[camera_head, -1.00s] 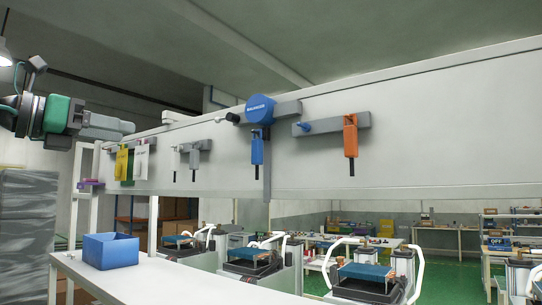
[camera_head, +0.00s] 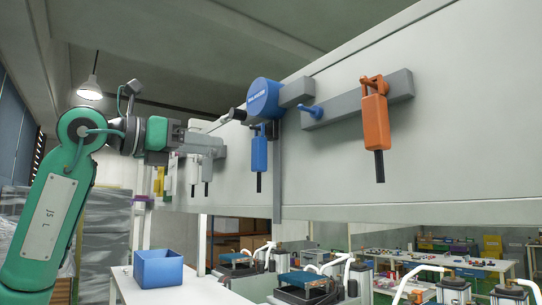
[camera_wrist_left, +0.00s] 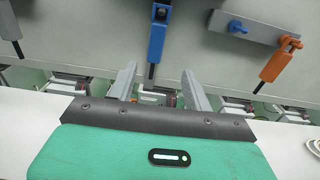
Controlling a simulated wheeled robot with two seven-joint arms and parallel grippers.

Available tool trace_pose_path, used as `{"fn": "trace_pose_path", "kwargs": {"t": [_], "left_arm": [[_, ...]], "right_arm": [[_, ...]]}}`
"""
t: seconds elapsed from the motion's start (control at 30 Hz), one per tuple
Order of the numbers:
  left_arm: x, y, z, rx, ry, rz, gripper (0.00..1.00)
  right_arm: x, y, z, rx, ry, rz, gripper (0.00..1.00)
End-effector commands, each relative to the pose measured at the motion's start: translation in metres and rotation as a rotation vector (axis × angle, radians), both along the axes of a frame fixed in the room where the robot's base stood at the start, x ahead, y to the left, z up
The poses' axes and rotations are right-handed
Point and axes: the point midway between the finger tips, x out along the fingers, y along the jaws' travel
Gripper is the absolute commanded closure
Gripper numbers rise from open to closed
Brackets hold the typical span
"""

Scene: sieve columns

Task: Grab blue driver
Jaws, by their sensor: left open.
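The blue driver (camera_head: 259,154) hangs upright below a round blue balancer (camera_head: 263,98) on the grey wall panel, its dark bit pointing down. It also shows in the left wrist view (camera_wrist_left: 157,40), above and between my two fingers. My left gripper (camera_head: 218,142) reaches in from the left in the head view, a little left of the blue driver. In the left wrist view my left gripper (camera_wrist_left: 160,78) has its fingers apart with nothing held. The driver appears ahead of the fingertips, not between them. My right gripper is in neither view.
An orange driver (camera_head: 375,123) hangs from a grey bracket (camera_head: 340,108) to the right. Grey tools hang behind my left gripper. A blue bin (camera_head: 158,268) stands on the white table (camera_head: 205,290) below. Workbenches with equipment stand beyond the panel.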

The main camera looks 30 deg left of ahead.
Motion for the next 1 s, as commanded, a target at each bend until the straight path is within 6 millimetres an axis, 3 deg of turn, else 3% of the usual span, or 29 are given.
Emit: {"fn": "trace_pose_path", "kwargs": {"t": [0.13, 0.3, 0.6, 0.8, 1.0], "left_arm": [[0.03, -0.013, 0.004, 0.002, 0.005, -0.002, 0.49], [0.056, -0.023, 0.003, 0.001, 0.003, -0.002, 0.49], [0.075, -0.028, 0.005, 0.001, 0.003, 0.0, 0.49], [0.097, -0.032, 0.01, 0.002, 0.004, 0.0, 0.49], [0.115, -0.039, 0.007, 0.0, 0.001, 0.0, 0.49]], "right_arm": [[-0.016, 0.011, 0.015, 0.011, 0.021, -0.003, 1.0], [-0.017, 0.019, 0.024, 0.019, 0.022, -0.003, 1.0], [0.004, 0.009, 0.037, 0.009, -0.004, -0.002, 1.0], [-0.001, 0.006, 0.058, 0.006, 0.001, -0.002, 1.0], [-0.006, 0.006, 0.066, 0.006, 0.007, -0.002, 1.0]]}}
